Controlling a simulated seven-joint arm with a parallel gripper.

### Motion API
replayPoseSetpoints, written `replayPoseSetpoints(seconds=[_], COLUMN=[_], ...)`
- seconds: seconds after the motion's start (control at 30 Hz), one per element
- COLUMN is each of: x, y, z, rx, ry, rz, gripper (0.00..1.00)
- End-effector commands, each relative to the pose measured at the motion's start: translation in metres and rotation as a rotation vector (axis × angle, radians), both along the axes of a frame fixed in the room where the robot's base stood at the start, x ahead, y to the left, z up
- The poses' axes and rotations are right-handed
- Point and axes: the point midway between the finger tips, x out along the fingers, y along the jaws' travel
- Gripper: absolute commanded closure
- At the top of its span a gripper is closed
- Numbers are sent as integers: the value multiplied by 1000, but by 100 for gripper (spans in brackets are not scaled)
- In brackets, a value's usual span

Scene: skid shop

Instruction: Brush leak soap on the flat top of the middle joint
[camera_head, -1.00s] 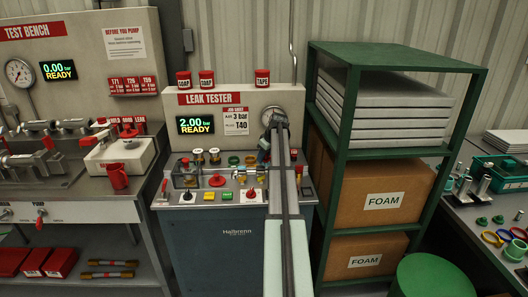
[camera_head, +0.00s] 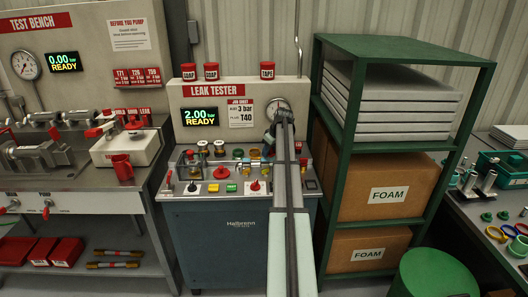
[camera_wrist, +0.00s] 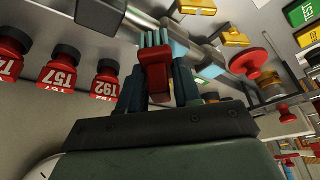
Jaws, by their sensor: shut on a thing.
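My gripper (camera_wrist: 157,88) is shut on a small brush (camera_wrist: 155,72) with a red body and pale teal bristles. The bristles point toward the top of the wrist view, beside a pale blue and silver pipe run (camera_wrist: 202,50); I cannot tell whether they touch it. In the head view my gripper (camera_head: 271,138) is over the back right of the leak tester deck, and my arm hides part of the deck. I cannot tell which fitting is the middle joint.
The leak tester (camera_head: 205,117) reads 2.00 bar READY. Yellow valve handles (camera_wrist: 236,38) and a red knob (camera_wrist: 249,61) are close to the brush. A green rack (camera_head: 343,150) stands right of my arm.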

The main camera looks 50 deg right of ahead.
Motion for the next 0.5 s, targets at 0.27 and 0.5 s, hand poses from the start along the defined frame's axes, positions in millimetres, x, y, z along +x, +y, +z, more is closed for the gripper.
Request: replayPoseSetpoints(seconds=[0.27,0.5], x=[1,2], y=[1,1], z=[34,56], rx=[-2,-2], ry=[-1,-2], rz=[1,1], gripper=[95,95])
